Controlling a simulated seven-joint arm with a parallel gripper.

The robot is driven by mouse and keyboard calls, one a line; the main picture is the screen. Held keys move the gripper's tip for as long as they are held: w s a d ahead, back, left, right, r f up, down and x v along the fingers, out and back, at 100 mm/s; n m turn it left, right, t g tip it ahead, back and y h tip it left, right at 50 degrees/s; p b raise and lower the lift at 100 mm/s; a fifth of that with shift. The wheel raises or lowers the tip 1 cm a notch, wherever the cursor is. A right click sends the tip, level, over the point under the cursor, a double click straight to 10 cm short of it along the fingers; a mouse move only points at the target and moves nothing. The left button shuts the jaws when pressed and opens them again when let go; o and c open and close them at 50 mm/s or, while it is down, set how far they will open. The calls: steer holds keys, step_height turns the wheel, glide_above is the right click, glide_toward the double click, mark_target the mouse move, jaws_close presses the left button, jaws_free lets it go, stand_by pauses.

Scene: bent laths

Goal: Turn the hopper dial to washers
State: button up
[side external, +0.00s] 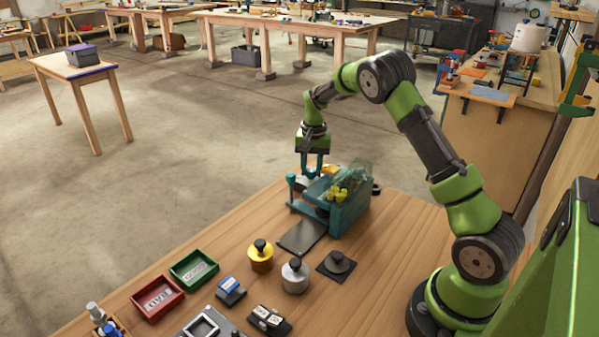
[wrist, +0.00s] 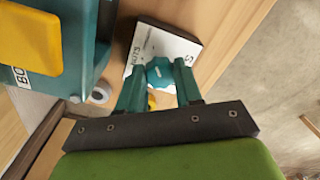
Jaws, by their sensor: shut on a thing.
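The teal hopper (side external: 350,212) stands near the far edge of the wooden table, with yellow and clear pieces on top. In the wrist view part of the hopper (wrist: 78,45) fills the upper left, with a label partly reading "BO". The hopper dial is a teal knob (wrist: 158,71) on a white lettered plate (wrist: 148,40). The lettering is partly hidden, so I cannot tell which word the dial points to. My gripper (wrist: 160,80) is shut on the dial, a finger on each side. In the side view my gripper (side external: 312,170) is at the hopper's far left side.
A dark flat plate (side external: 302,237) lies in front of the hopper. A yellow weight (side external: 260,257), a silver weight (side external: 295,277) and a black knob on a plate (side external: 338,264) stand nearer. Green (side external: 195,268) and red (side external: 158,299) trays are at left.

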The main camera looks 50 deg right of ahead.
mark_target(314, 170)
stand_by(0.4)
steer(key=o, duration=1)
steer(key=shift+o, duration=0.2)
step_height(314, 170, up, 17)
steer(key=shift+s+d, duration=0.15)
steer(key=shift+s, duration=0.1)
steer(key=s+a+r+n+t+y, duration=0.1)
steer(key=s+a+n+t, duration=0.5)
steer(key=s+a, duration=1.7)
steer(key=shift+a+r+n+t+y, duration=0.25)
steer(key=shift+r+n+t+y, duration=0.15)
steer(key=shift+r+n, duration=0.45)
